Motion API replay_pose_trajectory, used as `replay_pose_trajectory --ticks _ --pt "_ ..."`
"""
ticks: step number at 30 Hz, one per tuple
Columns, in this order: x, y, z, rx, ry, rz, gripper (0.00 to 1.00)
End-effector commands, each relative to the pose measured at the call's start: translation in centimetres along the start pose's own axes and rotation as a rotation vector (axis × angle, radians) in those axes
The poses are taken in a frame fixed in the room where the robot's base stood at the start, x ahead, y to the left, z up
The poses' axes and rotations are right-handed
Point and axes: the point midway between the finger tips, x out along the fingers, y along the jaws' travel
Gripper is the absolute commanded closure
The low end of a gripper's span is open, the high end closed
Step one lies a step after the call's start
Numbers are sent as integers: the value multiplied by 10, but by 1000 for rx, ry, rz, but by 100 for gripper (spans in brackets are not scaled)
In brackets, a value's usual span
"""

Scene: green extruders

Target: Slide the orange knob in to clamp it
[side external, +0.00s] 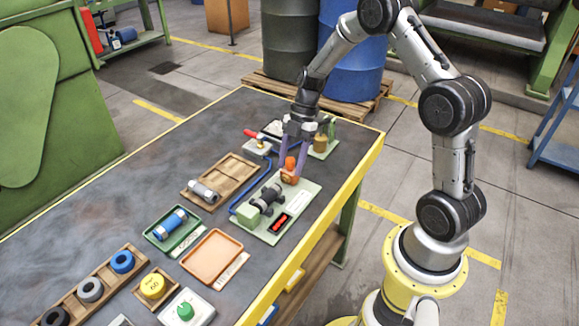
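The orange knob (290,163) stands at the far end of a pale green fixture plate (272,232), above an orange block (288,178). The fingers look spread wider than the knob, and contact is too small to make out.
A wooden tray (238,165) with a grey cylinder, a green tray (160,240) with a blue cylinder and an empty orange tray (212,262) lie left of the plate. Another fixture with a brass-coloured part (320,142) stands just behind my gripper. The table's yellow edge (345,195) is at right.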

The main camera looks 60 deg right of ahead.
Motion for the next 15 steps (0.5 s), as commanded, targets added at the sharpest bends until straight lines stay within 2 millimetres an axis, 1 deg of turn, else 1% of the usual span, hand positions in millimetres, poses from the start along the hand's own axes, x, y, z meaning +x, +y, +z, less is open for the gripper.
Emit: replay_pose_trajectory --ticks 1,2,15 --pt "0 0 0 0 0 0 74" --pt "0 0 0 0 0 0 76" --pt "0 0 -2 0 0 0 76"
